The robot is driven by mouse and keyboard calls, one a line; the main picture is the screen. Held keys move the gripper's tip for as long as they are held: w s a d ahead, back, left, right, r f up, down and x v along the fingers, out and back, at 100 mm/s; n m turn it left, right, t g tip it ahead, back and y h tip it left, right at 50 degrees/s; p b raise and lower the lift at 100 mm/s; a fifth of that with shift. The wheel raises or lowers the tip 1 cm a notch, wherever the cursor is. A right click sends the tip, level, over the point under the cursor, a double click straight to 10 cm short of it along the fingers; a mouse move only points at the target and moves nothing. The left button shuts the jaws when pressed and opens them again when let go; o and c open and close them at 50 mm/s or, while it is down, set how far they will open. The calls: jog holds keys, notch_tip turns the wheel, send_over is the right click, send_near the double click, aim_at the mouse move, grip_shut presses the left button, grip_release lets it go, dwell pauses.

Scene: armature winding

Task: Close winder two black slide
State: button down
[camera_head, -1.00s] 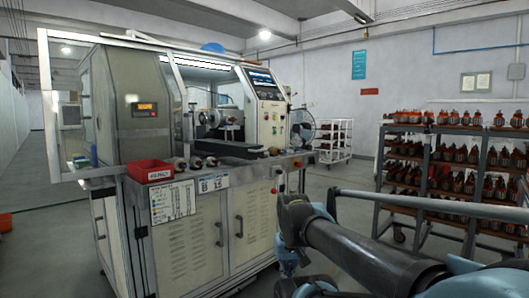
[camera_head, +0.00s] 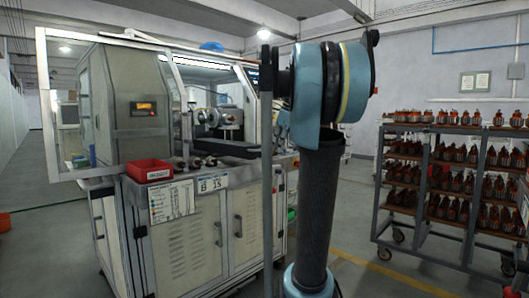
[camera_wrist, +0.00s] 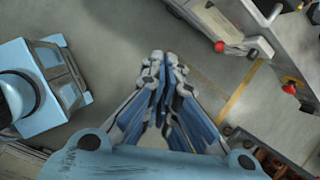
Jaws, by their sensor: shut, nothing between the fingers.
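The winding machine (camera_head: 205,225) stands at the left and centre in the head view, with a framed clear guard panel at its left front. Its winding head (camera_head: 220,117) shows inside the opening. A dark bar-like part (camera_head: 228,148) lies along the front of the opening; I cannot tell whether it is the black slide. My raised arm hides the machine's right part and control panel. My gripper (camera_wrist: 163,58) shows in the wrist view, shut and empty, pointing over bare floor. A machine edge with a red knob (camera_wrist: 219,46) is to its upper right, apart from it.
A red bin (camera_head: 148,170) and several dark round parts (camera_head: 200,162) sit on the machine's front ledge. A rack (camera_head: 376,195) filled with armatures stands at the right. Open floor (camera_head: 350,262) lies between machine and rack.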

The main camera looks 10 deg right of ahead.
jog(key=w+d+r+m, duration=0.2)
jog(key=w+r+m, duration=0.2)
jog(key=w+r, duration=0.1)
jog(key=w+a+f, duration=0.4)
jog(key=w+f, duration=0.3)
jog(key=f, duration=0.1)
jog(key=shift+a+m, duration=0.3)
jog(key=shift+a, duration=0.1)
jog(key=shift+w+f, duration=0.1)
jog(key=shift+w, duration=0.1)
